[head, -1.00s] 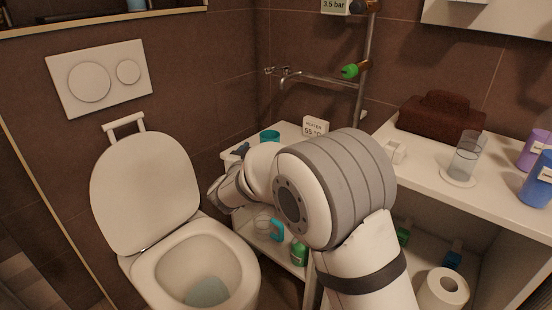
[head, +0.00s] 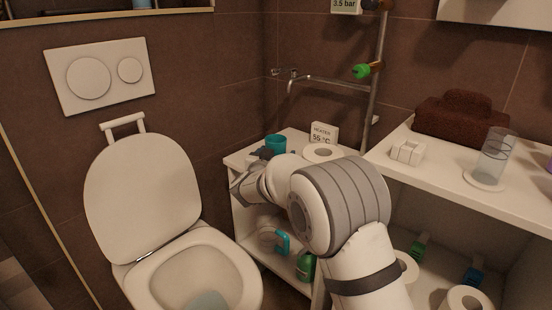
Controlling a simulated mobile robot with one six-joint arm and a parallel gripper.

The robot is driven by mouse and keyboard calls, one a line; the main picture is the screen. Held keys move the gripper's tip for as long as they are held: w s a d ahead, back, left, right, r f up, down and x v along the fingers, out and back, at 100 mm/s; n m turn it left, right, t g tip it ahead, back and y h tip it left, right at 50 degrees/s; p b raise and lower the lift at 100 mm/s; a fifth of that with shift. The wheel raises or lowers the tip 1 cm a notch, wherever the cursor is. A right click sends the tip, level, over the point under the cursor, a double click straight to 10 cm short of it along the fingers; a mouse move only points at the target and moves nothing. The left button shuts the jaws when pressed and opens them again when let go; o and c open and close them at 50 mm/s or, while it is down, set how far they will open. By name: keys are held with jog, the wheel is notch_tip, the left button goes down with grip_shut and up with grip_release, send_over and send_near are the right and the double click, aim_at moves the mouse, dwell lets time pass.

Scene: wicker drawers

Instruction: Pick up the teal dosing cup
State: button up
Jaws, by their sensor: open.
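The teal dosing cup (head: 275,144) stands upright on the white top of the small shelf unit in the corner. Its lower part is partly covered by a dark part of my arm's end. No grip on the cup shows.
The toilet (head: 145,200) is on the left. Bottles (head: 306,266) stand on the lower shelf. The right counter (head: 440,168) holds a glass (head: 497,156) and a brown towel (head: 455,118).

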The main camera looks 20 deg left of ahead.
jog(key=shift+c, duration=0.4)
jog(key=c, duration=1)
jog(key=shift+r, duration=0.1)
jog(key=shift+c, duration=0.2)
